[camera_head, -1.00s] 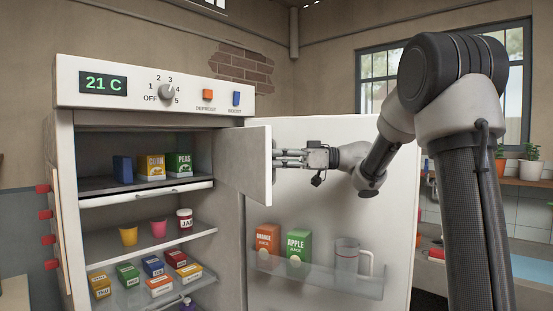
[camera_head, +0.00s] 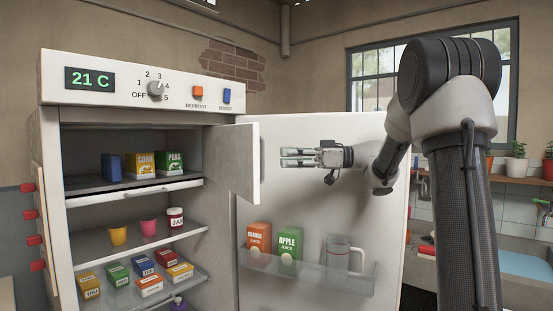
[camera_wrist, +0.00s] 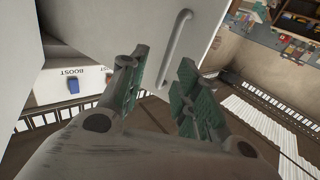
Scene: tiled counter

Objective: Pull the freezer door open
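The freezer door (camera_head: 236,164) is a small white panel at the top compartment of the fridge. It stands swung open, with the compartment uncovered. Its upright bar handle (camera_head: 263,158) is on the face toward my gripper. In the wrist view the door (camera_wrist: 110,30) and its whole handle (camera_wrist: 175,48) show beyond the fingers. My gripper (camera_head: 282,157) is just right of the handle, apart from it. In the wrist view my gripper (camera_wrist: 158,85) has its green-padded fingers spread with nothing between them.
The large fridge door (camera_head: 320,215) stands wide open behind my gripper, its shelf holding an orange juice carton (camera_head: 259,238), an apple juice carton (camera_head: 290,246) and a jug (camera_head: 338,255). Inside the freezer compartment are a blue box (camera_head: 111,167), corn (camera_head: 140,165) and peas (camera_head: 170,163).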

